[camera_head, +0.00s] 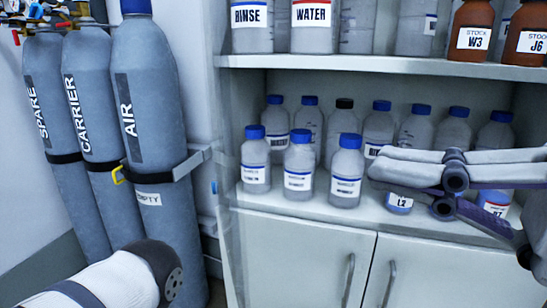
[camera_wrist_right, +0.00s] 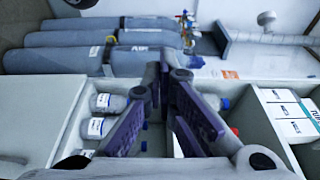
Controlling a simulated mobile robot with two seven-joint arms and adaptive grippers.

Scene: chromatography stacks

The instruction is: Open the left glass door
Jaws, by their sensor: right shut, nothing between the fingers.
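The cabinet (camera_head: 390,63) has an open-looking upper shelf section in the head view, with bottles plainly visible. A faint clear strip, perhaps the left glass door (camera_head: 230,240), runs down the cabinet's left edge; I cannot tell its exact position or see its handle. My right gripper (camera_head: 376,172) reaches in from the right, in front of the bottle shelf, its fingertips pointing left. It is shut and empty, apart from the clear strip. In the right wrist view its fingers (camera_wrist_right: 163,75) meet above the shelf. My left gripper is out of view; only part of my left arm shows at lower left.
Several blue-capped bottles (camera_head: 299,167) stand on the middle shelf, with brown bottles (camera_head: 472,38) above right. Grey gas cylinders (camera_head: 143,90) stand strapped at the left. White lower doors have metal handles (camera_head: 349,280). White boxes (camera_wrist_right: 288,112) show in the wrist view.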

